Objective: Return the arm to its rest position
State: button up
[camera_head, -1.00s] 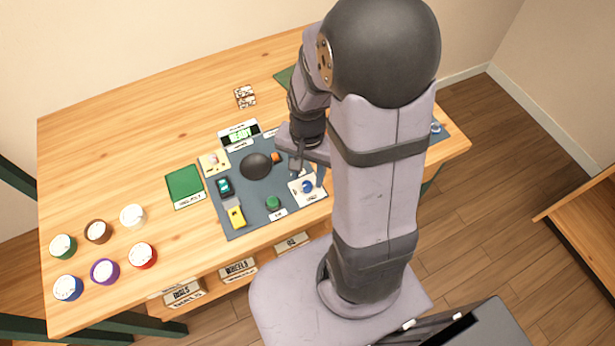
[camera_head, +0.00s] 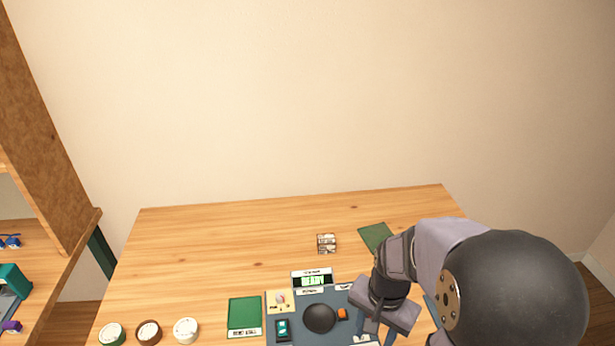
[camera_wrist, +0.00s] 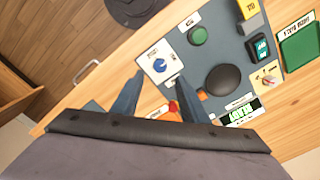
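My gripper (camera_head: 375,331) is over the right side of the grey work panel, right of the black dome (camera_head: 320,317) and the orange button (camera_head: 342,314). In the wrist view my gripper (camera_wrist: 158,79) has its two fingers spread apart with nothing held between them. A white plate with a blue knob (camera_wrist: 160,65) lies beyond the fingertips, and the black dome (camera_wrist: 225,80) is right of them. My arm reaches in from the lower right of the head view. My arm's base is out of the head view.
The panel also carries a lit green display (camera_head: 313,281), a teal device (camera_head: 282,327) and a green button (camera_wrist: 198,35). A green mat (camera_head: 244,313) and several round dials (camera_head: 186,330) are at left. A patterned block (camera_head: 326,243) stands behind. The rear tabletop (camera_head: 220,230) is mostly clear.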

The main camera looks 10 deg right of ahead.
jog(key=n, duration=0.2)
jog(key=shift+s+f+n, duration=0.1)
jog(key=shift+s+n, duration=0.2)
jog(key=s+a+r+n, duration=0.2)
jog(key=s+a+n, duration=0.2)
jog(key=n, duration=0.2)
jog(key=shift+s+a, duration=0.35)
jog(key=shift+s, duration=0.05)
